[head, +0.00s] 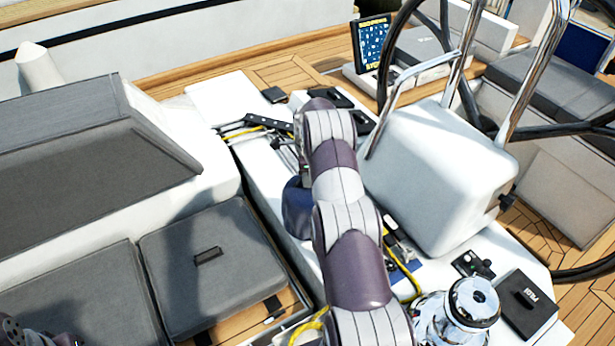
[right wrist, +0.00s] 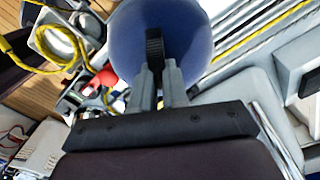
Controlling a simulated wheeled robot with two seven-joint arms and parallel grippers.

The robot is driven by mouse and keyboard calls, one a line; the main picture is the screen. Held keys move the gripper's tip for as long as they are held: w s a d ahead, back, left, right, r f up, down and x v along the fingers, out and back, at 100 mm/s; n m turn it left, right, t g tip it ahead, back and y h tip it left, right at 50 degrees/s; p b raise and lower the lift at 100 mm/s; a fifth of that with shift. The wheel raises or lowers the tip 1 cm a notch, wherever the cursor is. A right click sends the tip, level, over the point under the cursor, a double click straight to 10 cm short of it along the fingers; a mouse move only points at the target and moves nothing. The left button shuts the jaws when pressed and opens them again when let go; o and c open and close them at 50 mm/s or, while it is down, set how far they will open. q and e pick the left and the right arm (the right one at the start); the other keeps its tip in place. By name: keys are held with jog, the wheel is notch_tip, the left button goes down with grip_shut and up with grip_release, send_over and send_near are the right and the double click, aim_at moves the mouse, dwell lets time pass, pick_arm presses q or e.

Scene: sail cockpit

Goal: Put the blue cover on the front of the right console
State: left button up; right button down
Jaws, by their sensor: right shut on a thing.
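The blue cover (right wrist: 195,35) is a rounded dome with a black tab. My right gripper (right wrist: 158,75) is shut on that tab in the right wrist view. In the head view the blue cover (head: 297,207) shows partly, beside and behind my right arm, above the white deck strip; the arm hides the right gripper's fingers there. The white console (head: 425,165) stands just right of my arm, with a chrome rail over it. The cover appears apart from it. A small dark part of my left arm shows at the head view's bottom left corner; its jaws cannot be made out.
A chrome winch (head: 468,302) and a black hatch pad (head: 527,302) are at the lower right. Ropes and black fittings (head: 255,125) lie left of my right arm. A dark steering wheel (head: 465,95) stands behind the console. Grey cushions (head: 210,265) cover the left seats.

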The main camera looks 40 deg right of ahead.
jog(key=shift+f+b, duration=0.2)
jog(key=shift+b, duration=0.15)
dwell(0.4)
jog(key=shift+f, duration=0.2)
jog(key=shift+f+b, duration=1.6)
jog(key=shift+f, duration=0.35)
jog(key=c, duration=0.6)
grip_release()
